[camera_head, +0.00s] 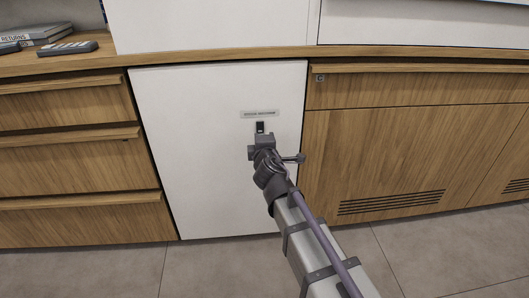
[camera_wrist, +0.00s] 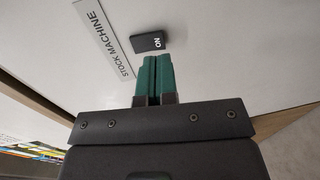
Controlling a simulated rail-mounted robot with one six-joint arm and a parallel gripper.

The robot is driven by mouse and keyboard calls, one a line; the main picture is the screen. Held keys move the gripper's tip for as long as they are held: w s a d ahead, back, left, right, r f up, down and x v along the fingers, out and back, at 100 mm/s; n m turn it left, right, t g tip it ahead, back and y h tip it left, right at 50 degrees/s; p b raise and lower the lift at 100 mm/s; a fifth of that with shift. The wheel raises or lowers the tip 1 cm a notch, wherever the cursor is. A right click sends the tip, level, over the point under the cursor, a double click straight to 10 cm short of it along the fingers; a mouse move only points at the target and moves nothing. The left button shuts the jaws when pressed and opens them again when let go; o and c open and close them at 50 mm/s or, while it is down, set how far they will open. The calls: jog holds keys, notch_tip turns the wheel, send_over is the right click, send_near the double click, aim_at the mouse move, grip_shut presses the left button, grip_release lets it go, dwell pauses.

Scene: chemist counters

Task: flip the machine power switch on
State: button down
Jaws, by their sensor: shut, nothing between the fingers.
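The machine power switch (camera_head: 260,127) is a small black rocker on the white front panel (camera_head: 200,150), just below a grey label. In the wrist view the switch (camera_wrist: 149,41) shows the white word ON, and the label (camera_wrist: 104,40) beside it reads STOCK MACHINE. My gripper (camera_head: 261,138) is just below the switch in the head view. In the wrist view my gripper (camera_wrist: 154,58) has its green fingers pressed together, with nothing between them. The fingertips are very close to the switch's edge; I cannot tell whether they touch it.
Wooden drawers (camera_head: 70,165) flank the panel on the left and a wooden cabinet (camera_head: 400,150) with a vent on the right. A wooden counter edge (camera_head: 400,55) runs above. A dark handheld device (camera_head: 68,48) lies on the counter at left. The floor in front is clear.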

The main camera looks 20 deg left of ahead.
jog(key=shift+x, duration=1.8)
jog(key=shift+w+a, duration=0.1)
jog(key=shift+w, duration=0.05)
jog(key=s+d+f+b, duration=0.1)
jog(key=s+d, duration=0.1)
jog(key=s, duration=0.4)
jog(key=s+d+b, duration=0.1)
jog(key=s+d, duration=0.2)
jog(key=s, duration=0.4)
jog(key=shift+f, duration=0.35)
